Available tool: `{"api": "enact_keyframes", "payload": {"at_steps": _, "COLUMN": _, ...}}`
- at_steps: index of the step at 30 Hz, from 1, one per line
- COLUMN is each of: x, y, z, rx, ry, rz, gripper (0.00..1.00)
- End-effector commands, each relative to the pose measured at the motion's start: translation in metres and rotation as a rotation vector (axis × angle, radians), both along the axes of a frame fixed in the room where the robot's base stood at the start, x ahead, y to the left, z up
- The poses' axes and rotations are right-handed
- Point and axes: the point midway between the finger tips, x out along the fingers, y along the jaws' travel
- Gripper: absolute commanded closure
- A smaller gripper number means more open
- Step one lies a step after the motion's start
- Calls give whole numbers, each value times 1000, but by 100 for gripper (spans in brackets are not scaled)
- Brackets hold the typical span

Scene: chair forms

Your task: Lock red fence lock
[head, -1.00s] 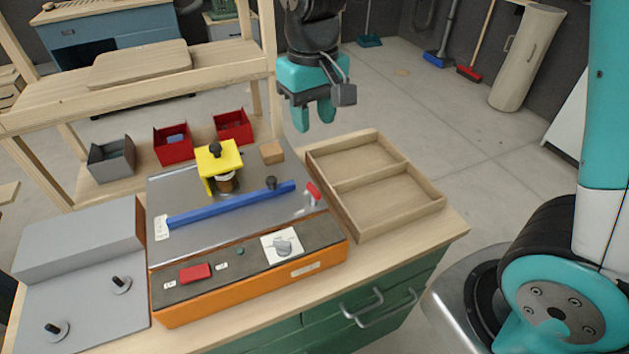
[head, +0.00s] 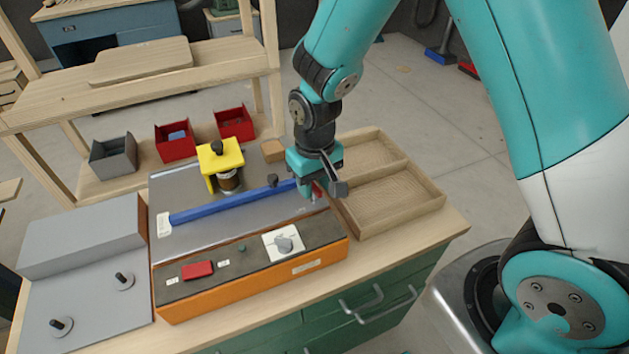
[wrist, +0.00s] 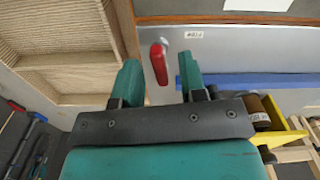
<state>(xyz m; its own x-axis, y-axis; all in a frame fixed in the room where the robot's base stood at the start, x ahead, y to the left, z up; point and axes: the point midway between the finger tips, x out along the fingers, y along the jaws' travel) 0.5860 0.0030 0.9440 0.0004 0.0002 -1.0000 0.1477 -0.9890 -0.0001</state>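The red fence lock (head: 317,191) is a small lever at the right end of the blue fence (head: 232,204), on the grey metal plate. My gripper (head: 309,190) is low over that end and partly hides the lock. In the wrist view the red lock (wrist: 159,63) shows between the two green fingertips, with a gap on either side. My gripper (wrist: 160,76) is open and empty. The blue fence (wrist: 262,80) runs off to the right there. How far the fingertips are above the lock is hard to tell.
A wooden divided tray (head: 398,205) stands right beside the gripper. A yellow bracket (head: 219,158) rises behind the fence, with a dark knob (head: 273,180) near it. The orange-fronted control panel (head: 250,272) lies in front. Red bins (head: 235,124) stand at the back.

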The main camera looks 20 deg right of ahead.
Motion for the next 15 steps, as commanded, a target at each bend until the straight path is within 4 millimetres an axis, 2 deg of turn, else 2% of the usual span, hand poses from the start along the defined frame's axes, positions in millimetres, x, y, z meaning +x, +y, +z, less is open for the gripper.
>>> {"api": "enact_keyframes", "payload": {"at_steps": 5, "x": 0, "y": 0, "z": 0, "rx": 0, "ry": 0, "rz": 0, "gripper": 62}}
{"api": "enact_keyframes", "payload": {"at_steps": 6, "x": 0, "y": 0, "z": 0, "rx": 0, "ry": 0, "rz": 0, "gripper": 66}}
{"api": "enact_keyframes", "payload": {"at_steps": 10, "x": 0, "y": 0, "z": 0, "rx": 0, "ry": 0, "rz": 0, "gripper": 96}}
{"api": "enact_keyframes", "payload": {"at_steps": 11, "x": 0, "y": 0, "z": 0, "rx": 0, "ry": 0, "rz": 0, "gripper": 100}}
{"api": "enact_keyframes", "payload": {"at_steps": 15, "x": 0, "y": 0, "z": 0, "rx": 0, "ry": 0, "rz": -5, "gripper": 100}}
